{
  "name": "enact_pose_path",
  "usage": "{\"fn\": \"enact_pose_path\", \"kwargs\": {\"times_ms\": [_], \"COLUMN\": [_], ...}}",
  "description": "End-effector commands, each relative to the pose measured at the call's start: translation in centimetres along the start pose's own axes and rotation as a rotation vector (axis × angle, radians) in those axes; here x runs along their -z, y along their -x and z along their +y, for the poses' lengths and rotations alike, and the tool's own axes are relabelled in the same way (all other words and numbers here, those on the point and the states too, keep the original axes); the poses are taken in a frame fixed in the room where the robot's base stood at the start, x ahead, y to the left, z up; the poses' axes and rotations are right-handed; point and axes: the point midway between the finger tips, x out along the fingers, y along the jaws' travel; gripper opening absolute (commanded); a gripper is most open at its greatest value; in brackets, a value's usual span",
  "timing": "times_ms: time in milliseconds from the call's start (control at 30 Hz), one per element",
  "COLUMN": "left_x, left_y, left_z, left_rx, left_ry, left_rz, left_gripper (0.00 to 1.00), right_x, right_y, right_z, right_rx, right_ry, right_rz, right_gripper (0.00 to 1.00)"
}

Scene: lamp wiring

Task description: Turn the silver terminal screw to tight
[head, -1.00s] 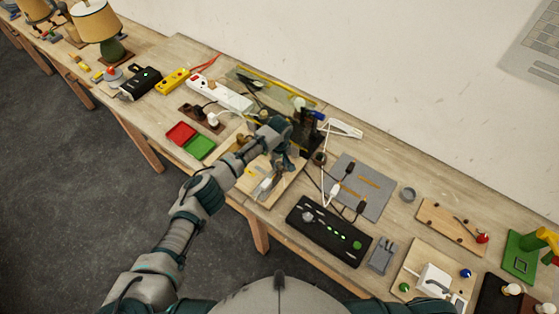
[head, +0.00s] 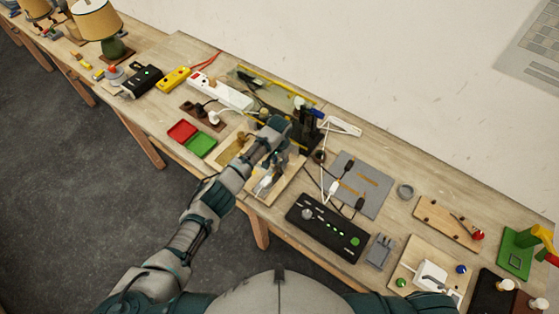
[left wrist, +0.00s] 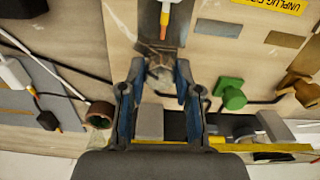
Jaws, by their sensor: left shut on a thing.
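The silver terminal screw (left wrist: 158,72) shows in the left wrist view between the fingertips of my left gripper (left wrist: 159,76). The fingers are shut on it, one on each side, and partly cover it. A white-sleeved wire end with an orange tip (left wrist: 165,22) lies just beyond the screw. A green screw (left wrist: 230,94) and a brown screw (left wrist: 302,88) stand to its right. In the head view my left gripper (head: 272,168) is over a wooden board (head: 290,187), and the hand hides the screw.
Red (head: 183,131) and green (head: 201,145) trays sit to the left. A yellow "unplug" label (left wrist: 275,5) is near the screws.

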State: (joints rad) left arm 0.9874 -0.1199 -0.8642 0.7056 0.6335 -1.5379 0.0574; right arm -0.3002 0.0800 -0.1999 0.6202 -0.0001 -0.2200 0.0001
Motion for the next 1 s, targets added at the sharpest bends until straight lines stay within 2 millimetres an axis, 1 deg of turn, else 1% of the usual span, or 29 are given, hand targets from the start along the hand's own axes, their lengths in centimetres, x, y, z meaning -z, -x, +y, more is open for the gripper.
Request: {"fn": "enact_pose_path", "kwargs": {"times_ms": [700,1000], "left_x": [0.16,0.22], "left_y": [0.08,0.11], "left_z": [-0.05,-0.13], "left_rx": [0.001,0.003], "left_ry": [-0.677,-0.904], "left_rz": [0.004,0.005], "left_gripper": [0.0,0.0], "right_x": [0.05,0.04], "right_y": [0.19,0.1], "right_z": [0.02,0.01], "right_rx": [0.0,0.0], "right_ry": [0.0,0.0], "right_rz": [0.0,0.0], "right_gripper": [0.53,0.53]}}
